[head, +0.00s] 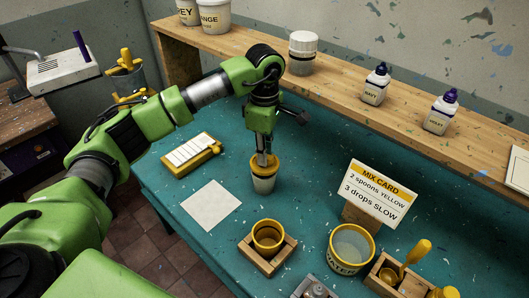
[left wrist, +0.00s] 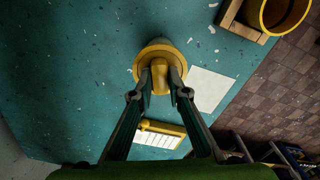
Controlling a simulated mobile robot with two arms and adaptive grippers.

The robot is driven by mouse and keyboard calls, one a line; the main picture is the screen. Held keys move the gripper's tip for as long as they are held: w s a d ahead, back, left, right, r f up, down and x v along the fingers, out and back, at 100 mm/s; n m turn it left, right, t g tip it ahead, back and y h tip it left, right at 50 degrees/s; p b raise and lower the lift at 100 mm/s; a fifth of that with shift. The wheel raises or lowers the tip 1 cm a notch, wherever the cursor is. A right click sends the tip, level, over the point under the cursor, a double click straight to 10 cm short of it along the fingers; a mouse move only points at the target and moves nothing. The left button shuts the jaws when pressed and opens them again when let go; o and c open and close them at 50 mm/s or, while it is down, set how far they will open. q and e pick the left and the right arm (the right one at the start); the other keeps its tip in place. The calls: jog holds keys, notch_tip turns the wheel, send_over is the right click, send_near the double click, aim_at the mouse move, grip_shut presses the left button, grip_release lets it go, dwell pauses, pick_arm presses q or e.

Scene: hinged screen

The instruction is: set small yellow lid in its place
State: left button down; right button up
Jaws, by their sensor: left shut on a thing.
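My left gripper (head: 263,158) points straight down and is shut on the lid's knob. In the left wrist view the knob (left wrist: 160,76) stands between the fingertips (left wrist: 161,82), with the round yellow lid (left wrist: 158,49) behind it. The lid looks level; I cannot tell whether it rests fully on the rim. My right gripper is not in view.
A mix card (head: 378,190), a yellow cup in a wooden holder (head: 268,262), a yellow-rimmed tub (head: 350,250) and a wooden spoon box (head: 386,278) stand to the right and front. A white sheet (head: 211,207) and a yellow-edged pad (head: 190,152) lie left. A wooden shelf (head: 335,88) runs behind.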

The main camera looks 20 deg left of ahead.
pick_arm(q)
jog(key=shift+f+b, duration=0.2)
jog(key=shift+b, duration=0.1)
jog(key=shift+f+b, duration=0.8)
jog(key=shift+f, duration=0.2)
jog(key=shift+r, duration=0.1)
jog(key=c, duration=1.9)
grip_release()
jog(key=o, duration=0.3)
jog(key=shift+o, duration=0.2)
